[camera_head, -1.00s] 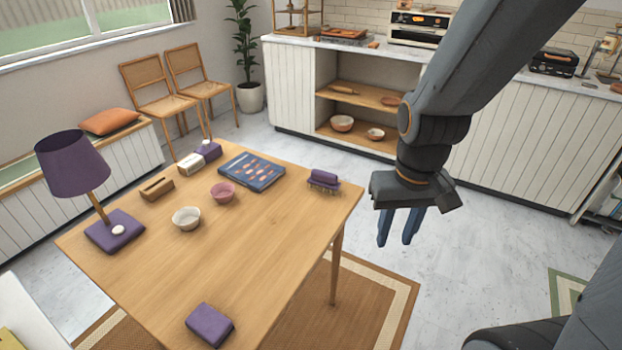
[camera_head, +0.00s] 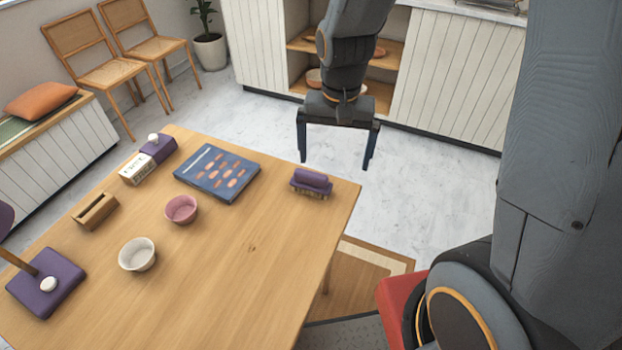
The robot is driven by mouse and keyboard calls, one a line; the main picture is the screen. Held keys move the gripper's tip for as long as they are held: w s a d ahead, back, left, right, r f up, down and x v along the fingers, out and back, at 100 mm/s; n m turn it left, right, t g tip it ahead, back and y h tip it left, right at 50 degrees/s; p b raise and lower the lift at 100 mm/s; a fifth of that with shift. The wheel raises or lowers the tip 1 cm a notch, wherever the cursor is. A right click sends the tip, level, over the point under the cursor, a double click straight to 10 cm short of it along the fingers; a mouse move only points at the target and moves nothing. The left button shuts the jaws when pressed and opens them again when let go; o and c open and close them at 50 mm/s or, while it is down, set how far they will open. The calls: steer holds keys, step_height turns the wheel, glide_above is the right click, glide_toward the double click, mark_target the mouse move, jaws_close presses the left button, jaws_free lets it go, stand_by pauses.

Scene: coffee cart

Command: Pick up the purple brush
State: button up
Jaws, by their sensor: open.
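The purple brush (camera_head: 311,182) lies near the far right corner of the wooden table (camera_head: 250,275). It has a rounded purple back on top and pale bristles pointing down. My gripper (camera_head: 335,160) hangs in the air with its two dark blue fingers pointing down, spread wide apart and empty. In the picture it is just above and a little right of the brush, apart from it. The brush is fully in view.
On the table are a blue book (camera_head: 217,173), a pink bowl (camera_head: 181,209), a white bowl (camera_head: 137,254), a slotted wooden block (camera_head: 95,211) and a purple-and-white box (camera_head: 135,168). A lamp base (camera_head: 45,284) stands at the left. Table around the brush is clear.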

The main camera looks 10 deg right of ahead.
steer(key=m, duration=0.2)
glide_above(311, 173)
steer(key=f, duration=0.3)
steer(key=shift+s+d+f, duration=0.2)
steer(key=shift+d, duration=0.05)
steer(key=shift+w+a+f, duration=0.1)
steer(key=shift+f, duration=0.2)
steer(key=shift+a+f+p, duration=0.15)
steer(key=shift+f+p, duration=0.55)
steer(key=shift+f, duration=2.9)
steer(key=c, duration=0.9)
